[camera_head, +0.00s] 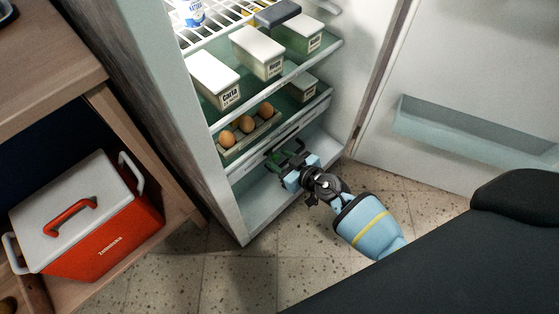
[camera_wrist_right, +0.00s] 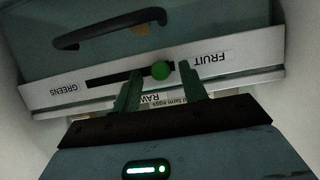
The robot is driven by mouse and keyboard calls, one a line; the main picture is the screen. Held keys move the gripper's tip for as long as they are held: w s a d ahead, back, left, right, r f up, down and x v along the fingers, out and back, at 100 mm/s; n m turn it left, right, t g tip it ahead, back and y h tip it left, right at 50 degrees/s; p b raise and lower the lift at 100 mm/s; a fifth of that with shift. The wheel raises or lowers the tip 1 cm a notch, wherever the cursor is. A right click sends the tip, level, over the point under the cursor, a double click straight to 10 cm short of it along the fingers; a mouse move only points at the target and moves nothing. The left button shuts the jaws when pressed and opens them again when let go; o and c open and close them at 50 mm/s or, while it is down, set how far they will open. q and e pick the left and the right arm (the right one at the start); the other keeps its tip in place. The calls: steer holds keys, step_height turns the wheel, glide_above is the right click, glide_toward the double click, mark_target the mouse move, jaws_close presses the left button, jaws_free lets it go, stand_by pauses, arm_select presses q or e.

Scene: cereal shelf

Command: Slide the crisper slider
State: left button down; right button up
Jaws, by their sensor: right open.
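The crisper slider is a round green knob (camera_wrist_right: 161,70) in a dark slot on a pale strip (camera_wrist_right: 240,72). The knob stands near the slot end by the FRUIT label, away from the GREENS label. My right gripper (camera_wrist_right: 159,73) is open, with one green finger on each side of the knob. Gaps show between knob and fingers; I cannot tell how far the tips reach in depth. In the head view my right gripper (camera_head: 287,158) is at the low front of the fridge and hides the knob. My left gripper is not in view.
A drawer with a dark handle (camera_wrist_right: 110,30) shows beside the strip in the wrist view. An egg tray (camera_head: 247,138) and white boxes (camera_head: 258,52) stand on shelves above. The fridge door (camera_head: 455,100) is open at right. A red cooler (camera_head: 90,225) stands at left.

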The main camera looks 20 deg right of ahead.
steer(key=shift+w+a, duration=0.1)
steer(key=shift+c, duration=0.4)
jaws_close()
steer(key=w+d, duration=0.1)
steer(key=d, duration=0.2)
steer(key=w+d, duration=0.1)
steer(key=d, duration=0.2)
steer(key=w+d, duration=0.1)
steer(key=d, duration=0.3)
steer(key=shift+w, duration=0.3)
steer(key=shift+w+d, duration=0.15)
steer(key=shift+d, duration=0.35)
jaws_free()
steer(key=shift+o, duration=0.4)
